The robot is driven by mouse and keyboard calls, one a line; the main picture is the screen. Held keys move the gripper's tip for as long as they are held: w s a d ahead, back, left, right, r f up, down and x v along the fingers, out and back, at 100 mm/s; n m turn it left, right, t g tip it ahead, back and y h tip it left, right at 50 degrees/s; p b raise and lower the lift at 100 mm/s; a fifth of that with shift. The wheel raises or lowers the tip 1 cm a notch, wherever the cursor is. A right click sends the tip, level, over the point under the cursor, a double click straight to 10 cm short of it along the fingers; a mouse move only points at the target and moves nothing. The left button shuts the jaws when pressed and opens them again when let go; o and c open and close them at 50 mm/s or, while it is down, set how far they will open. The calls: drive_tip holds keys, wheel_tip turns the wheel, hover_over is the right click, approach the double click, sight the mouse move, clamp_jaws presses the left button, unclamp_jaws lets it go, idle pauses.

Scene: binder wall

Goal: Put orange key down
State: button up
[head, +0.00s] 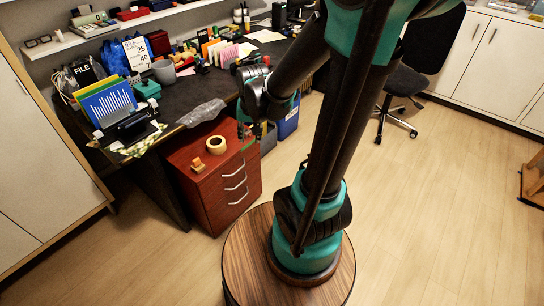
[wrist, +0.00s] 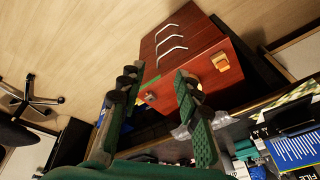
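My gripper (head: 252,130) hangs just above the back right part of the red drawer cabinet (head: 190,185). In the wrist view my gripper (wrist: 158,88) has its two fingers spread wide, and nothing is clasped between them. A small orange-pink thing (wrist: 150,98) shows between the fingers at the edge of the cabinet top, near a green strip. It may be the orange key, but it is too small to tell. A tan tape roll (head: 216,144) and a small wooden block with an orange base (head: 198,165) sit on the cabinet top.
A dark desk (head: 200,92) stands behind the cabinet, with a crumpled clear bag (head: 202,113) and many office items. A blue bin (head: 288,122) is right of the cabinet. An office chair (head: 405,85) stands farther right. The wooden floor in front is clear.

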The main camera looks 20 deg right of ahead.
drive_tip(key=s+d+f+n, duration=0.1)
drive_tip(key=s+d, duration=0.1)
drive_tip(key=s, duration=0.3)
drive_tip(key=s+d+f+n+t, duration=0.1)
drive_tip(key=s+d+n, duration=0.1)
drive_tip(key=s+d, duration=0.1)
drive_tip(key=shift+s, duration=0.85)
drive_tip(key=shift+a, duration=0.1)
drive_tip(key=shift+c, duration=0.4)
